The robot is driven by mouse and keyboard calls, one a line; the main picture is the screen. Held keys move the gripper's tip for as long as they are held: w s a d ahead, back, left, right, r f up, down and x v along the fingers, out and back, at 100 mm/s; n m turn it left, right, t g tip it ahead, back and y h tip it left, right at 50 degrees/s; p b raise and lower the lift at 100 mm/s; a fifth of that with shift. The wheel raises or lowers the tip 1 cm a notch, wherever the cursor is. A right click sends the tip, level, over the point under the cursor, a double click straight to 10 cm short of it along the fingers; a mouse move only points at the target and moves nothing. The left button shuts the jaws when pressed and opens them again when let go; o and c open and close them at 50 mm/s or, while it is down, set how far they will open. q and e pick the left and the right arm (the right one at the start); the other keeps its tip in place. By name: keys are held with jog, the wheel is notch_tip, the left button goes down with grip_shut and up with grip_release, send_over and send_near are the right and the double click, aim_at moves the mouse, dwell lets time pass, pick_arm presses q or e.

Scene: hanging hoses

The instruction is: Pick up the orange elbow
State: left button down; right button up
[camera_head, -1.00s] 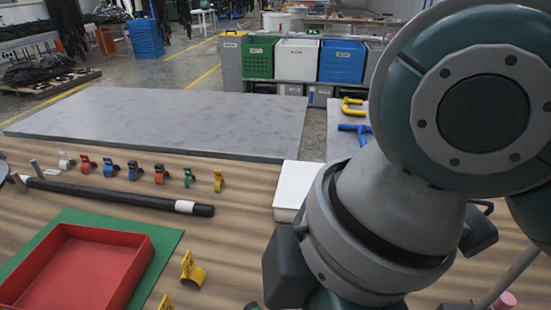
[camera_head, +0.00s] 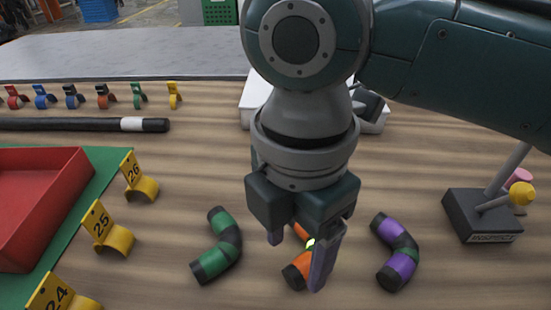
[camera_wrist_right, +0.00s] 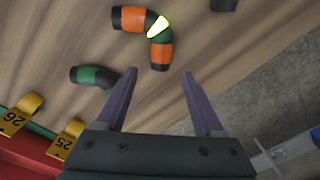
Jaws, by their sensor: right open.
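The orange elbow (camera_head: 294,273) lies on the wooden table, between a green elbow (camera_head: 220,246) and a purple elbow (camera_head: 398,252). It has black ends and a bright yellow-white patch at its bend. In the head view my right gripper (camera_head: 298,264) hangs in front of it and hides much of it. In the right wrist view the orange elbow (camera_wrist_right: 160,52) lies whole, beyond the open, empty fingertips of my right gripper (camera_wrist_right: 160,76). The green elbow (camera_wrist_right: 92,76) shows partly near the left finger. My left gripper is not in view.
Yellow numbered holders (camera_head: 112,232) stand left, beside a red tray (camera_head: 85,185) on a green mat. A black rod (camera_head: 85,125) and several coloured clips (camera_head: 105,97) lie farther back. A dark stand with pegs (camera_head: 478,215) is at right.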

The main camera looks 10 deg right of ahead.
aim_at(295, 270)
notch_tip(295, 270, down, 4)
jog(key=shift+d+f+b, duration=0.1)
jog(key=shift+f+b, duration=0.15)
jog(key=shift+b, duration=0.25)
jog(key=shift+c, duration=0.3)
grip_shut()
